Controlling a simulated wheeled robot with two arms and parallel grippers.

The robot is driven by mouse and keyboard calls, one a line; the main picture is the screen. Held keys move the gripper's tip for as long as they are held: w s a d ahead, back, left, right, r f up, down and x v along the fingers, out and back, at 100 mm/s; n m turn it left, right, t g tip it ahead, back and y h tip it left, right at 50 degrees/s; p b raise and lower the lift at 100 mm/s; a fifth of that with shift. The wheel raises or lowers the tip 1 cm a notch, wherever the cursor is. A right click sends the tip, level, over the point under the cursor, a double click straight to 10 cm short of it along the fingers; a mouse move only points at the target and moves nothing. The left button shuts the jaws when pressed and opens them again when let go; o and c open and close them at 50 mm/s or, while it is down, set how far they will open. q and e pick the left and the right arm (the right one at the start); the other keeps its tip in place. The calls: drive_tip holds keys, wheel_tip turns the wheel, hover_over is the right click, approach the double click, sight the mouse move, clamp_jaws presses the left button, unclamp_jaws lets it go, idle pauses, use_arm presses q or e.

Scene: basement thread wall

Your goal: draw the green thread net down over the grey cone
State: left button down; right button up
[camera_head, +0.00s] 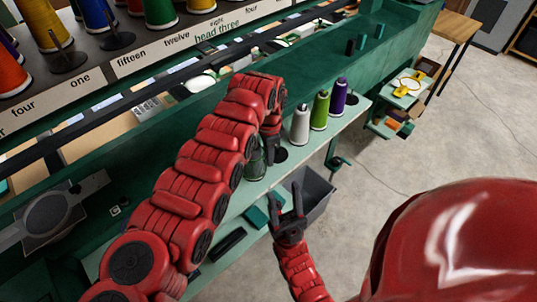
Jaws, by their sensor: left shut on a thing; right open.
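A dark grey-green cone shape (255,166) stands on the pale shelf, partly hidden behind my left arm. It looks like the grey cone with the green thread net around it, but I cannot tell how far down the net reaches. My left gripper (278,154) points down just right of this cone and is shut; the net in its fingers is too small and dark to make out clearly. My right gripper (288,204) is open and empty, fingers pointing up, in front of the shelf and lower than the cone.
A pale grey cone (300,126), a green cone (320,110) and a purple cone (339,97) stand in a row on the shelf to the right. A grey bin (316,194) sits below the shelf edge. Several thread spools stand on the rack at upper left. The floor at right is open.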

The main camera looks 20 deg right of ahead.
use_arm(q)
drive_tip(key=shift+f, duration=0.4)
drive_tip(key=shift+b, duration=0.4)
drive_tip(key=shift+s, duration=0.1)
drive_tip(key=shift+f+b, duration=0.35)
drive_tip(key=c, duration=0.7)
unclamp_jaws()
